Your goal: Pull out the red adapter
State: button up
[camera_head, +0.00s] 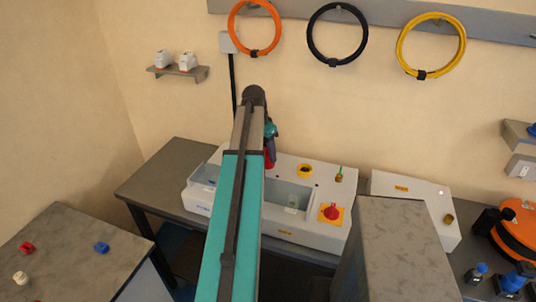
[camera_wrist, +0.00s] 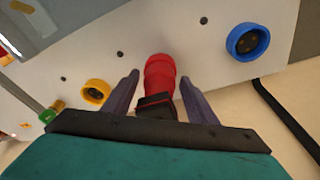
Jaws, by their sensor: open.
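The red adapter (camera_wrist: 160,75) stands out from the pale panel of the bender (camera_wrist: 205,45) in the wrist view, with a dark part at its near end. My gripper (camera_wrist: 168,88) is open, with one finger on each side of the adapter; gaps show between the fingers and the red body.
A blue ring socket (camera_wrist: 248,42) and a yellow ring socket (camera_wrist: 96,92) sit on either side of the adapter. A red knob on a yellow plate (camera_head: 331,212) is at the bender's front. A table at left holds a red piece (camera_head: 27,247) and a blue piece (camera_head: 101,247).

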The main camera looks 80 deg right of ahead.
jog(key=shift+f, duration=0.4)
jog(key=shift+d, duration=0.1)
dwell(0.4)
jog(key=c, duration=1)
